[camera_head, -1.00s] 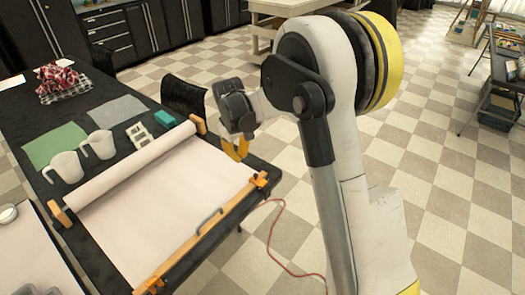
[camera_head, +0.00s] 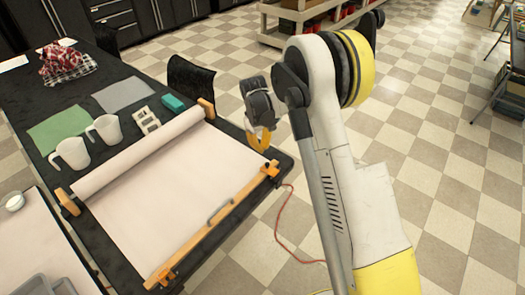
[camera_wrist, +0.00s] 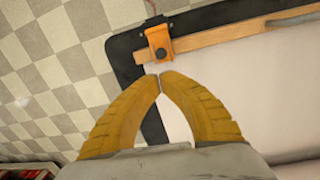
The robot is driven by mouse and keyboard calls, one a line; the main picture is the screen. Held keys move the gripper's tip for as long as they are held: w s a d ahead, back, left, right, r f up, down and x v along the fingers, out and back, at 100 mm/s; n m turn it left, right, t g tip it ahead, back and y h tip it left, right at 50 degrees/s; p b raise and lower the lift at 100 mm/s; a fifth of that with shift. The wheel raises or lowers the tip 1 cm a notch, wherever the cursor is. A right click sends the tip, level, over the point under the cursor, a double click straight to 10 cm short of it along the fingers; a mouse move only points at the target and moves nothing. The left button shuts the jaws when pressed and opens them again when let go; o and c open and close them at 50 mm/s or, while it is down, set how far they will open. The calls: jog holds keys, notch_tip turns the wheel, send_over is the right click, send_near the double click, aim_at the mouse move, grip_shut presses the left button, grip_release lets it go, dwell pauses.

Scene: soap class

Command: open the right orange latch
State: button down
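The right orange latch (camera_head: 271,168) sits at the right end of a wooden bar (camera_head: 215,222) along the near edge of the paper sheet (camera_head: 170,175). In the wrist view the latch (camera_wrist: 158,42) is an orange block with a dark round spot, clamped over the bar's end at the black table's edge. My gripper (camera_head: 259,148) hangs above the table's right edge, near the latch. In the wrist view its yellow fingers (camera_wrist: 159,76) meet at the tips, empty, just short of the latch and apart from it. I cannot tell its height above the latch.
The other orange latch (camera_head: 160,277) is at the bar's left end, with a grey handle (camera_head: 221,209) between. A paper roll (camera_head: 140,150), two white mugs (camera_head: 72,153), cloths and a teal block (camera_head: 174,102) lie farther back. A red cord (camera_head: 284,225) hangs right of the table.

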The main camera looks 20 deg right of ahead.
aim_at(270, 169)
jog(key=f, duration=0.2)
jog(key=f+b, duration=0.1)
jog(key=f, duration=0.2)
jog(key=f+b, duration=0.1)
jog(key=f, duration=0.2)
jog(key=shift+d, duration=0.35)
jog(key=shift+r, duration=0.15)
jog(key=shift+s+d+r, duration=0.1)
jog(key=shift+r, duration=0.05)
jog(key=shift+t+y, duration=0.3)
